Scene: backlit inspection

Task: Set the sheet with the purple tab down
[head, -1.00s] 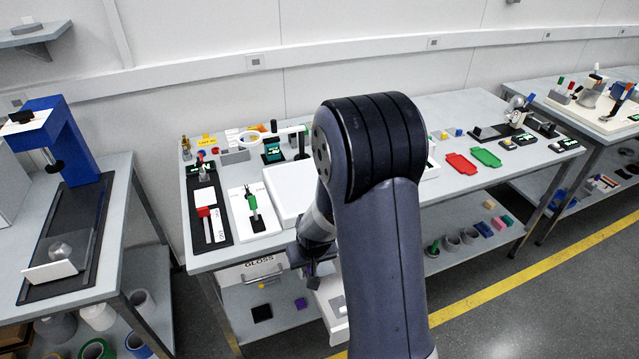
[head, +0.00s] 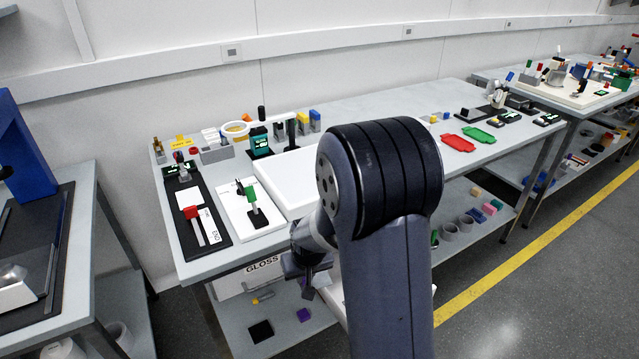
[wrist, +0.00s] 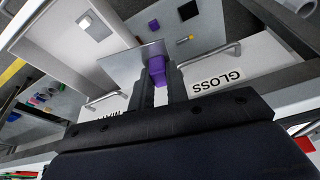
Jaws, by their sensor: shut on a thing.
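My gripper (head: 306,283) is low at the front edge of the middle bench, partly behind my own arm. In the wrist view my gripper (wrist: 158,82) is shut on the purple tab (wrist: 155,68) of a thin grey sheet (wrist: 130,64). The sheet sticks out past the fingertips, clear of the surfaces below as far as I can tell. In the head view I cannot make out the sheet. A drawer front marked GLOSS (wrist: 215,78) is close by; it also shows in the head view (head: 262,268).
The lower shelf holds a black square (head: 260,331) and a purple block (head: 303,314). In the wrist view, what looks like an open white drawer (wrist: 110,40) holds a grey square (wrist: 85,20).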

